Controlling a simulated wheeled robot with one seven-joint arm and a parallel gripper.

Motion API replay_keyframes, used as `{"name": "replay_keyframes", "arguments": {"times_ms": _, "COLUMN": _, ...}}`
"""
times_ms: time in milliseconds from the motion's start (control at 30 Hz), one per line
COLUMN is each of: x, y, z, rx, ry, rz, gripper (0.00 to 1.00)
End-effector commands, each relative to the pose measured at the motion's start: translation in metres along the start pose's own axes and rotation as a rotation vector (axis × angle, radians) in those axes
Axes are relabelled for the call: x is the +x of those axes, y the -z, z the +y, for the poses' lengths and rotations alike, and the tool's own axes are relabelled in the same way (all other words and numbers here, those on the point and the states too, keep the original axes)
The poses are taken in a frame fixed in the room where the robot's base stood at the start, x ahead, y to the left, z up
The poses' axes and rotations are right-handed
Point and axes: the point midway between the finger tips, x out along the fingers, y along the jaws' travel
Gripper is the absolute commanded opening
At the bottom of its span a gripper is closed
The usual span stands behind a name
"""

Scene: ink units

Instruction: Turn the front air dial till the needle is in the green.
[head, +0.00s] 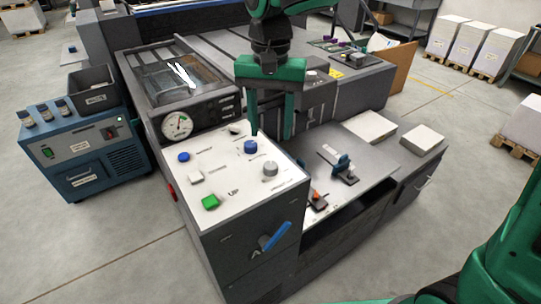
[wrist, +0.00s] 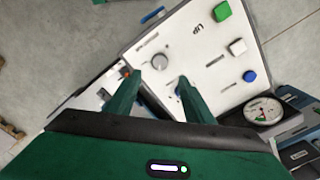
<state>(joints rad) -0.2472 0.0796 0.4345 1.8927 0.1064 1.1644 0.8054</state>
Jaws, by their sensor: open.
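The white sloped panel (head: 224,166) carries a blue dial (head: 250,147) and a grey dial (head: 270,168); their labels are too small to read. A round white gauge (head: 177,125) sits behind the panel's left side; its needle's place against the green is too small to tell. My gripper (head: 271,136) is open and empty, pointing down above the dials. In the wrist view, the grey dial (wrist: 160,62) shows beyond the gap between the fingertips (wrist: 157,82). The blue dial is mostly hidden by the right finger there. The gauge also shows at right (wrist: 263,111).
The panel also has a green button (head: 210,202), a white button (head: 195,177) and a blue button (head: 183,157). A blue lever (head: 275,237) is on the cabinet front. A grey side table (head: 375,165) with blue-handled clamp (head: 341,163) stands right.

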Motion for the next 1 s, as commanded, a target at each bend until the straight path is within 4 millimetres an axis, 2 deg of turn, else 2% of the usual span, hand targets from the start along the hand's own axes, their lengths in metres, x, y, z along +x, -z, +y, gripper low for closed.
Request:
{"name": "replay_keyframes", "arguments": {"times_ms": 167, "x": 0.015, "y": -0.001, "z": 0.0, "rx": 0.008, "ry": -0.003, "rz": -0.003, "gripper": 0.48}}
{"name": "replay_keyframes", "arguments": {"times_ms": 600, "x": 0.088, "y": -0.001, "z": 0.001, "rx": 0.006, "ry": -0.003, "rz": -0.003, "gripper": 0.48}}
{"name": "replay_keyframes", "arguments": {"times_ms": 800, "x": 0.104, "y": -0.001, "z": 0.0, "rx": 0.006, "ry": -0.001, "rz": -0.001, "gripper": 0.48}}
{"name": "replay_keyframes", "arguments": {"times_ms": 1000, "x": 0.108, "y": -0.001, "z": 0.0, "rx": 0.006, "ry": 0.0, "rz": -0.001, "gripper": 0.48}}
